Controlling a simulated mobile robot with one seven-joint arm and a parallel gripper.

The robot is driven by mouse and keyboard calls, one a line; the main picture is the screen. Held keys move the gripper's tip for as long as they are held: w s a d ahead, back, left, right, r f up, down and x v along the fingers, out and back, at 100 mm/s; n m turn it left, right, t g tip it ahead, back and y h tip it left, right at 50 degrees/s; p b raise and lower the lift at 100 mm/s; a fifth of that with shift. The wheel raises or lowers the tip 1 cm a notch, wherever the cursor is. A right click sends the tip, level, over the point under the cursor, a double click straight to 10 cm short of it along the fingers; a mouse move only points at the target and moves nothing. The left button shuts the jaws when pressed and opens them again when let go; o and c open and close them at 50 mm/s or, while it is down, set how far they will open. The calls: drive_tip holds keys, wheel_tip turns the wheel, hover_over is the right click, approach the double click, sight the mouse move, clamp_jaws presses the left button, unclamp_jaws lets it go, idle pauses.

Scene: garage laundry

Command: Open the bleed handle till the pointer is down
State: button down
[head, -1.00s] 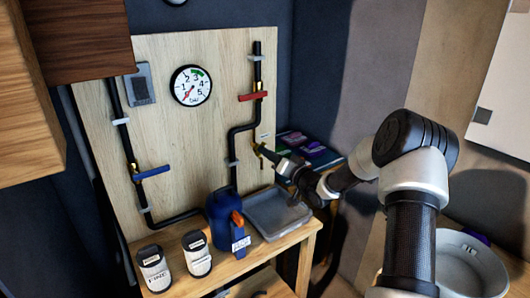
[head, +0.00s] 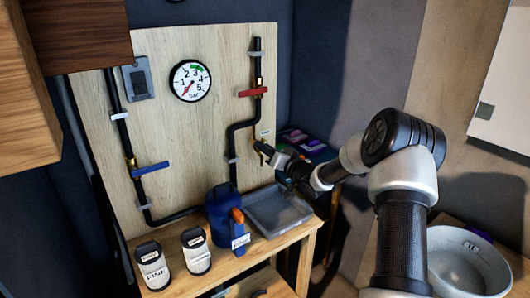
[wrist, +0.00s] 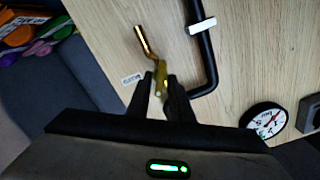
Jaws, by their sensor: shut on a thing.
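The small yellow bleed handle (wrist: 161,78) is between my gripper's fingertips (wrist: 163,86) in the wrist view, and the gripper is shut on it. A brass spout (wrist: 143,40) sticks out beside it, next to a small label (wrist: 131,79). In the head view my gripper (head: 266,152) is at the brass fitting low on the right pipe, and the fingers partly hide the handle. The round pressure gauge (head: 190,81) hangs on the board, and its red pointer slants to the lower left, near the low end of the scale.
A red lever (head: 253,92) sits above on the same pipe; a blue lever (head: 151,169) is on the left pipe. Below stand a grey tray (head: 300,215), a blue jug (head: 220,212) and two labelled containers (head: 152,268). Colourful items (head: 305,142) lie right of the board.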

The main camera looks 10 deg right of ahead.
drive_tip(key=n+b, duration=0.2)
drive_tip(key=n, duration=0.1)
drive_tip(key=c, duration=1.8)
unclamp_jaws()
drive_tip(key=shift+c, duration=0.2)
drive_tip(key=shift+s, duration=0.1)
drive_tip(key=v, duration=1.7)
drive_tip(key=shift+p, duration=0.45)
drive_tip(key=shift+s+d, duration=0.1)
drive_tip(key=shift+s, duration=0.05)
